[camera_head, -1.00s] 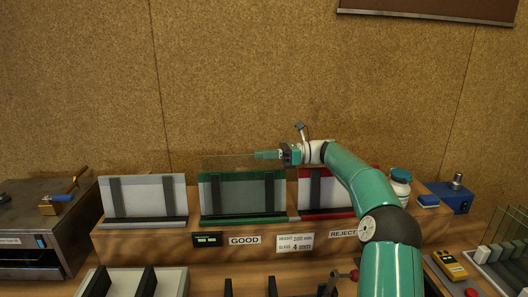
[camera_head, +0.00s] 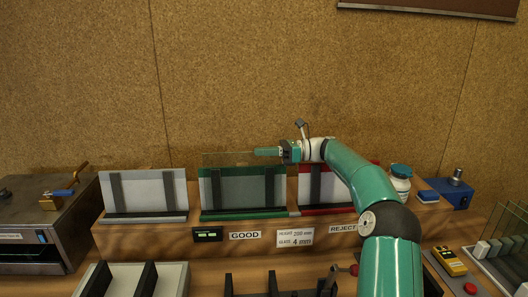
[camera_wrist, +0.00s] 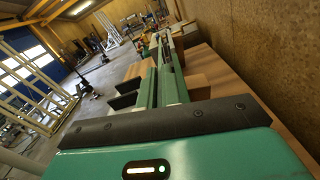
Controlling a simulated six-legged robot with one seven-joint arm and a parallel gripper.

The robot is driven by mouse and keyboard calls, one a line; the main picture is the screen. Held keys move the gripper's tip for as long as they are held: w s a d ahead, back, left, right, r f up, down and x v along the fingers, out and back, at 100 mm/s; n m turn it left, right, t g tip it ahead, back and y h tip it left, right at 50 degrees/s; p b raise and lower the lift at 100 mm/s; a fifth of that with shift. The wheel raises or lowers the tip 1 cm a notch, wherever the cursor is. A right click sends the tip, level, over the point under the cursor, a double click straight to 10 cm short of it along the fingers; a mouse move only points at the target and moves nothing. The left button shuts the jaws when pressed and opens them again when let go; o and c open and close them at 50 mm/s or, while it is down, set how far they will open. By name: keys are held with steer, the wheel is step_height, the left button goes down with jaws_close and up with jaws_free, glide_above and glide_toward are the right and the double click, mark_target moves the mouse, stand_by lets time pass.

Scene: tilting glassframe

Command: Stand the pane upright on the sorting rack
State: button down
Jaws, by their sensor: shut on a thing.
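The pane (camera_head: 228,159) is clear, faintly green-tinted glass. In the head view its top strip shows above the green-based rack (camera_head: 243,213) marked GOOD, and it seems to overlap that rack's tinted back. The pane looks close to upright; its lower edge, and whether it touches the rack's ledge, cannot be made out. My gripper (camera_head: 262,152) is shut on the pane near its upper right corner. In the wrist view the fingers (camera_wrist: 165,85) lie close together, and the glass is hard to make out.
A grey rack (camera_head: 146,217) stands at left, and a red-based rack (camera_head: 325,209) marked REJECT stands at right, partly behind my arm. A white-and-teal jar (camera_head: 400,178) and a blue device (camera_head: 455,192) sit further right. A dark slotted holder (camera_head: 250,290) is in front. The corkboard wall rises behind.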

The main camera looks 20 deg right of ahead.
steer(key=c, duration=1.6)
jaws_free()
steer(key=shift+o, duration=0.4)
steer(key=shift+f, duration=0.1)
steer(key=shift+d, duration=0.1)
steer(key=s+d, duration=0.2)
steer(key=d, duration=1.1)
steer(key=shift+s+d, duration=0.15)
steer(key=shift+s, duration=0.2)
